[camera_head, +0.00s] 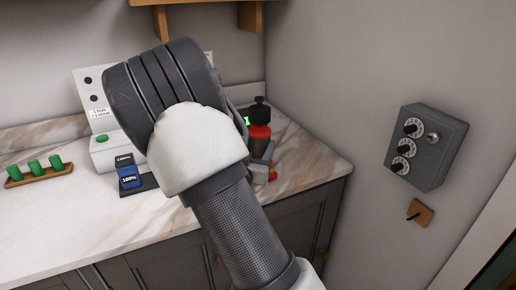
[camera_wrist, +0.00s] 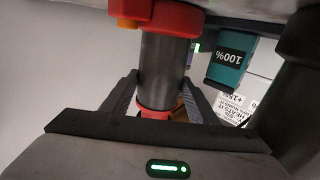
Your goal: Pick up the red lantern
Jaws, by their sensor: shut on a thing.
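The red lantern (camera_head: 259,132) is at the right end of the marble counter near the corner, upright, with a black top and a dark grey middle. My arm hides part of it. In the wrist view its dark cylindrical body (camera_wrist: 164,70) stands between my two fingers, with red parts above and below in the picture. My gripper (camera_wrist: 166,82) is shut on this body, one finger on each side. In the head view my gripper (camera_head: 262,160) is mostly hidden behind my arm. I cannot tell whether the lantern's base touches the counter.
A blue block (camera_head: 129,174) marked with a percentage lies on a dark pad by a white unit (camera_head: 104,153). A teal block marked 100% (camera_wrist: 231,62) is close beside the lantern in the wrist view. Green cylinders (camera_head: 34,167) stand left. A grey dial box (camera_head: 427,147) hangs right.

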